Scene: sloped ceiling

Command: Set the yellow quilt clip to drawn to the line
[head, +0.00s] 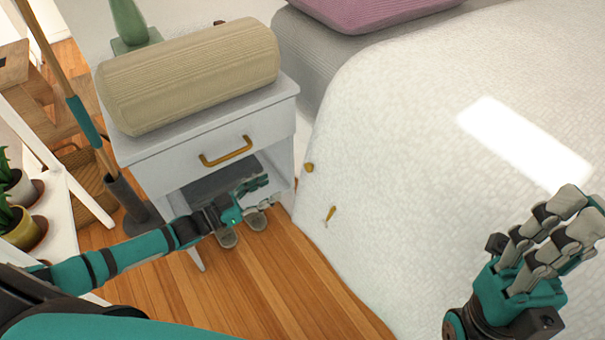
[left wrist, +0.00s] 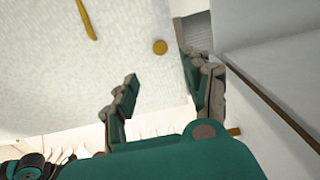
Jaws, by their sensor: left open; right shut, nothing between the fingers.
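Two small yellow pieces sit on the side of the white quilt (head: 400,130): a slim elongated one (head: 330,214) and a rounder one (head: 309,168) above it. I cannot tell for sure which is the clip, and I make out no line. The left wrist view also shows the slim piece (left wrist: 87,19) at the top left and the round piece (left wrist: 160,47) beyond the fingers. My left gripper (head: 267,192) is open and empty, left of both pieces and apart from them, in front of the nightstand. My right gripper (head: 580,212) is shut and empty over the quilt's right side.
The white nightstand (head: 146,152) has a yellow drawer handle (head: 226,151) and an open shelf close to my left gripper. A beige bolster (head: 190,75) lies on top. A broom, basket and potted plants stand at the left. Wooden floor is free before the bed.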

